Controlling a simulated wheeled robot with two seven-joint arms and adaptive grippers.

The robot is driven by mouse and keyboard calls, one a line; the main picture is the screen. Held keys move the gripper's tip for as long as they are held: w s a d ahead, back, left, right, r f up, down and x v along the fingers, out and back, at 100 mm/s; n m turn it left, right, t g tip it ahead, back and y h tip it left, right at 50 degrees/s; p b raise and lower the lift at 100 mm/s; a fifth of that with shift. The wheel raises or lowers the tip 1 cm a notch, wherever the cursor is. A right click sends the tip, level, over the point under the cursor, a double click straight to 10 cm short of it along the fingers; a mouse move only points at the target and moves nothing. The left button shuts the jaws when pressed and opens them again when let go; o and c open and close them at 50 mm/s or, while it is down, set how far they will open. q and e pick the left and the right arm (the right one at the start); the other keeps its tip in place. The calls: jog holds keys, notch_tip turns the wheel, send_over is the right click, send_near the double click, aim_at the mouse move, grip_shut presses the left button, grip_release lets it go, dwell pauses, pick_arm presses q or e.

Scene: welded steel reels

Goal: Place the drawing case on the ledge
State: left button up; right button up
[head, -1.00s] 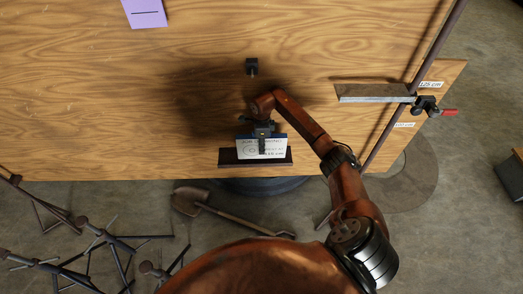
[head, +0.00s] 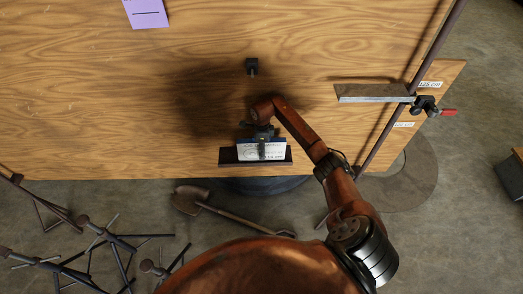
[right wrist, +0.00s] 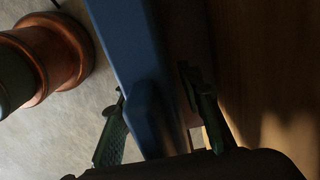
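The drawing case (head: 248,150) is a blue slab with a white, written label, seen in the head view at the dark ledge (head: 228,157) on the wooden board. It overlaps the ledge in the picture; I cannot tell whether it touches it. My right gripper (head: 262,148) reaches over the case, one finger in front of the label. In the right wrist view the case (right wrist: 125,50) passes between the two green-edged fingers (right wrist: 152,100). My left gripper is not in view.
A higher bracket (head: 375,92) with a red-handled clamp (head: 448,112) sits to the right, by a 125 cm label. A black block (head: 252,66) is on the board above my gripper. A shovel (head: 215,208) and metal stands (head: 105,238) lie on the floor.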

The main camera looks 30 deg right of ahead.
jog(key=shift+o, duration=0.3)
jog(key=shift+r, duration=0.1)
notch_tip(320, 180, up, 7)
jog(key=shift+d+f+b, duration=0.1)
jog(key=shift+b, duration=0.2)
jog(key=shift+r, duration=0.4)
